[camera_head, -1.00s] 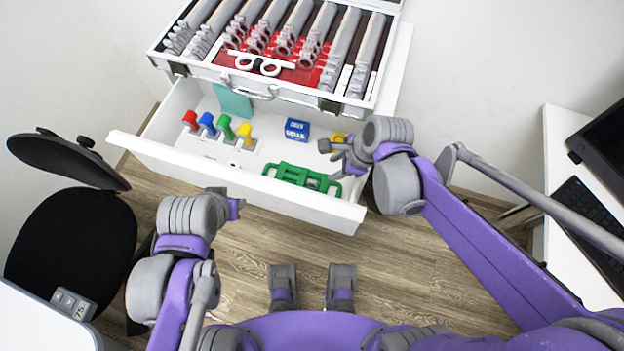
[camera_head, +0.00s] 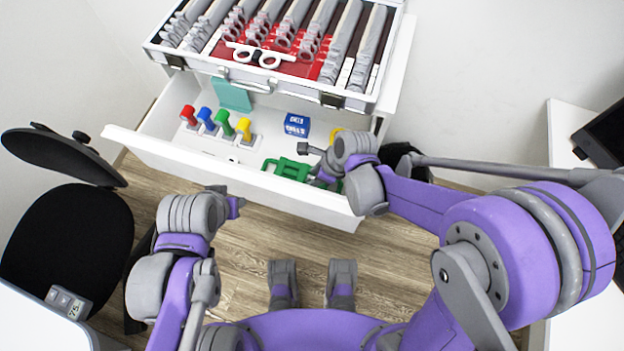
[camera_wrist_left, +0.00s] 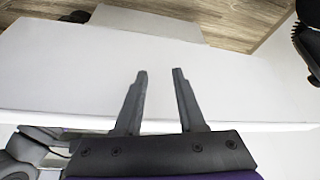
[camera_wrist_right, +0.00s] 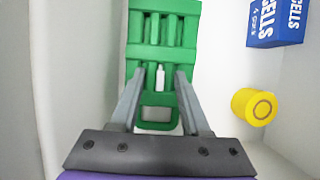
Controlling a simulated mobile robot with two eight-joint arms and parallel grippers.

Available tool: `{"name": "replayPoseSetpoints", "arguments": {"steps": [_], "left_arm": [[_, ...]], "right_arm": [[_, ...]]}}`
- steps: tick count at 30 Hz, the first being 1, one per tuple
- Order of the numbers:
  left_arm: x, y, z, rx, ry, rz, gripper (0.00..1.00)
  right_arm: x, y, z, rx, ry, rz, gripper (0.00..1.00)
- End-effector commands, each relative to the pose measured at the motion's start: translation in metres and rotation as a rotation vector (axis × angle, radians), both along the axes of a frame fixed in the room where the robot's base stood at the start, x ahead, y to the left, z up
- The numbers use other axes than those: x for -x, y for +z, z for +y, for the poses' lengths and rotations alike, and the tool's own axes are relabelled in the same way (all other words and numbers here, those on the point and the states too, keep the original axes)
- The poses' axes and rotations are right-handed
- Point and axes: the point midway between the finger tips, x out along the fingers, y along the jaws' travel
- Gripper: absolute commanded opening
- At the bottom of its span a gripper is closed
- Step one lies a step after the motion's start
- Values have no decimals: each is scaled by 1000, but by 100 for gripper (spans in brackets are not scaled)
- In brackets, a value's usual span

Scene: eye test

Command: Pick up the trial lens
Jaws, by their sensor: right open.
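Several rows of grey ringed trial lenses (camera_head: 290,30) stand in the open case (camera_head: 330,95) on top of the cabinet. I cannot tell which one the task means. My right gripper (camera_head: 314,166) is open over the drawer. In the right wrist view its fingers (camera_wrist_right: 161,74) are above a green slotted rack (camera_wrist_right: 165,38), with a small white upright piece (camera_wrist_right: 160,80) between them in view; contact cannot be told. My left gripper (camera_head: 236,207) is away from the case, in front of the drawer. The left wrist view shows its fingers (camera_wrist_left: 159,72) open and empty.
The open drawer (camera_head: 185,158) holds coloured knobbed pieces (camera_head: 223,122), a teal piece (camera_head: 232,96), a blue box (camera_head: 297,125) and a yellow cylinder (camera_wrist_right: 254,106). White spectacles-like trial frame (camera_head: 257,57) lies in the case. A black chair (camera_head: 65,240) stands left; a white desk (camera_head: 565,140) stands right.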

Motion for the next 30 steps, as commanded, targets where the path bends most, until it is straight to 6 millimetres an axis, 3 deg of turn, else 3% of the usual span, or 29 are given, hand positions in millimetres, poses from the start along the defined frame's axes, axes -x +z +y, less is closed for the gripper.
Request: {"name": "replayPoseSetpoints", "arguments": {"steps": [3, 10, 18, 30], "left_arm": [[0, -3, 0, 0, 0, 1, 39], [0, -2, 0, 0, 0, 1, 39], [0, -2, 0, 0, 0, 1, 39], [0, -2, 0, 0, 0, 1, 39]], "right_arm": [[-1, -10, 4, 0, 0, 1, 46], [-1, -10, 4, 0, 0, 0, 46], [-1, -10, 4, 0, 0, 0, 0], [-1, -10, 4, 0, 0, 0, 0]]}}
